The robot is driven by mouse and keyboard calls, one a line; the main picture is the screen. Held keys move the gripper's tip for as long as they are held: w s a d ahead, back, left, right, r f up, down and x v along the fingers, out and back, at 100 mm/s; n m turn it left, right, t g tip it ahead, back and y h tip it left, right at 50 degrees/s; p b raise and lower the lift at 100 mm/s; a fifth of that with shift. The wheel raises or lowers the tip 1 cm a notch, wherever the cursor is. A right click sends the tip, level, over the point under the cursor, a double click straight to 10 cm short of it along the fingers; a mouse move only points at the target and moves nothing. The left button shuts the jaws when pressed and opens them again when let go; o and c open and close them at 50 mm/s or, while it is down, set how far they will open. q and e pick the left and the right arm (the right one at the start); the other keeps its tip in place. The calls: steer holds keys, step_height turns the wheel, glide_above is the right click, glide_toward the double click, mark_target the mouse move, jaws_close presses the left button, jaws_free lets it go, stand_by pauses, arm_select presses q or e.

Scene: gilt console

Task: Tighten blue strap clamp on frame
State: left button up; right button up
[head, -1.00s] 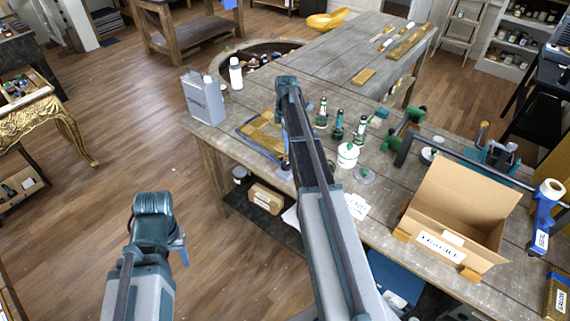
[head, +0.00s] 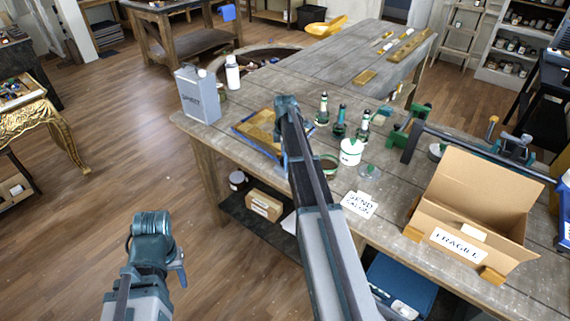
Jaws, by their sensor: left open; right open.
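A gilt frame (head: 262,131) lies flat on the workbench near its left end, with a blue strap (head: 252,146) along its edges. The right side of the frame is partly hidden behind my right arm. I cannot make out the clamp's tightening part or how taut the strap is. My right gripper (head: 285,166) is open and mostly hidden by its own arm; it hangs at the frame's near right side, and I cannot tell whether it touches. My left gripper (head: 180,274) is open, low at the left over the floor, away from the bench and frame.
A grey canister (head: 197,94) and a white bottle (head: 232,72) stand left of the frame. An open cardboard box (head: 470,215) sits front right.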

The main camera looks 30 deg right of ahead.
steer(key=shift+f, duration=0.1)
jaws_close()
stand_by(0.4)
steer(key=shift+m, duration=0.4)
steer(key=m, duration=0.2)
steer(key=shift+m, duration=0.4)
steer(key=m, duration=0.4)
steer(key=shift+m, duration=0.3)
steer(key=m, duration=0.3)
steer(key=shift+m, duration=2.5)
